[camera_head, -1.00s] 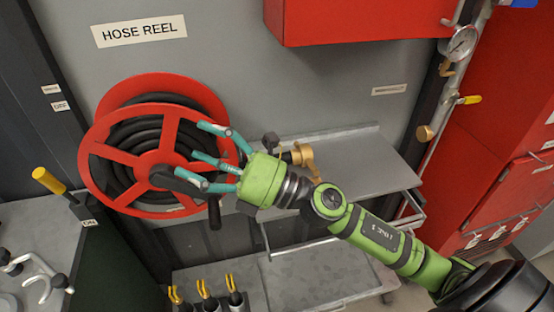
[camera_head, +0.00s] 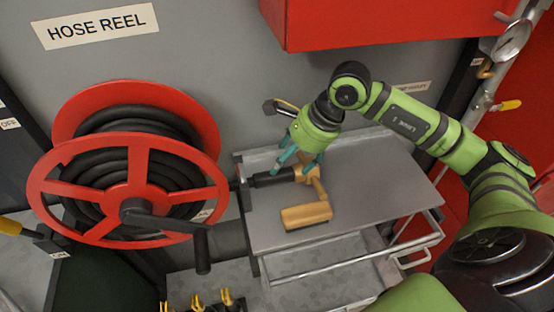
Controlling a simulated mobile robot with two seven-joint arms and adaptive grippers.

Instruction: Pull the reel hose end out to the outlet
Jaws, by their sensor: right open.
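The red hose reel (camera_head: 140,210) with coiled black hose (camera_head: 125,150) stands at the left, below the HOSE REEL sign. The outlet cannot be clearly made out. My left gripper is not in view.
A red cabinet (camera_head: 390,20) hangs above. A pipe with a gauge (camera_head: 512,42) and a yellow-handled valve (camera_head: 508,105) runs at the right. The reel's crank (camera_head: 202,250) sticks out in front. The shelf's right part is clear.

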